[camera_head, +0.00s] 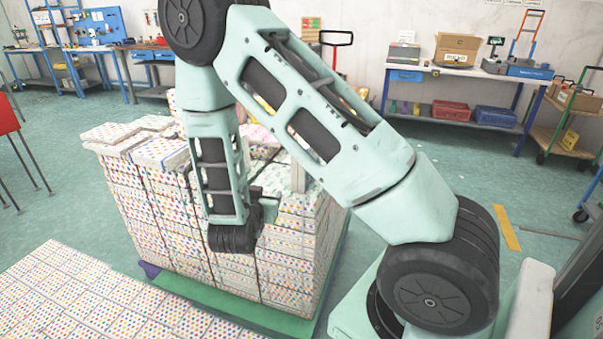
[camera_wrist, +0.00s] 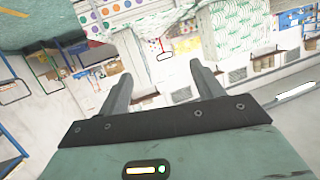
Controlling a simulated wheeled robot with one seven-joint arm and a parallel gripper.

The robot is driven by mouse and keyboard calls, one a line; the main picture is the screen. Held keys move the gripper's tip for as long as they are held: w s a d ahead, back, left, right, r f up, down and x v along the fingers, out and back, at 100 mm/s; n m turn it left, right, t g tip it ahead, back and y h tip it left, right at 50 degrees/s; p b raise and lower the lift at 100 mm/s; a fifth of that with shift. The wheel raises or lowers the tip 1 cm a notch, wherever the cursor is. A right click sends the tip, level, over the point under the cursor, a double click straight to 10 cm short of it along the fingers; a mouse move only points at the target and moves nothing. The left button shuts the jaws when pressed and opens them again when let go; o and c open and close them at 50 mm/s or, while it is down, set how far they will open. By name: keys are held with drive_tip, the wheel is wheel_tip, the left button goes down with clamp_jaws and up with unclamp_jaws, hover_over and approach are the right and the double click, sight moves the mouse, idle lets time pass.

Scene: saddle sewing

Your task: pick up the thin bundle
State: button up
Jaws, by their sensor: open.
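A tall stack of white bundles with coloured dots (camera_head: 170,220) stands in the middle of the head view, partly behind my arm. Flatter dotted bundles (camera_head: 112,132) lie on its top left. I cannot tell which one is the thin bundle. In the wrist view, a bundle with large coloured dots (camera_wrist: 112,14) and a white bundle with green squiggles (camera_wrist: 238,32) show at the top. My gripper (camera_wrist: 160,76) is open, with nothing between its fingers; both bundles lie beyond the fingertips. In the head view my arm hides most of the gripper and part of the stack top.
The stack stands on a green pallet (camera_head: 222,301). Another low layer of dotted bundles (camera_head: 85,300) fills the lower left. A workbench (camera_head: 468,72) with boxes stands at the back right, and blue benches (camera_head: 100,48) at the back left. Floor between is clear.

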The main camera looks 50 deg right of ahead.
sight(300, 168)
drive_tip(key=d+h, duration=0.1)
drive_tip(key=d, duration=0.4)
drive_tip(key=w+d+h, duration=0.1)
drive_tip(key=d+h, duration=0.1)
drive_tip(key=d, duration=0.3)
drive_tip(key=d+m+g+h+p, duration=0.1)
drive_tip(key=d, duration=0.4)
drive_tip(key=shift+w+d+h, duration=0.2)
drive_tip(key=shift+d+h, duration=0.05)
drive_tip(key=shift+h, duration=0.05)
drive_tip(key=shift+w+p+x, duration=0.2)
drive_tip(key=shift+p+x, duration=0.2)
drive_tip(key=shift+x, duration=1.1)
drive_tip(key=shift+w+p+x, duration=0.2)
drive_tip(key=shift+p+x, duration=0.15)
drive_tip(key=shift+x, duration=1.15)
drive_tip(key=shift+a+f, duration=0.15)
clamp_jaws()
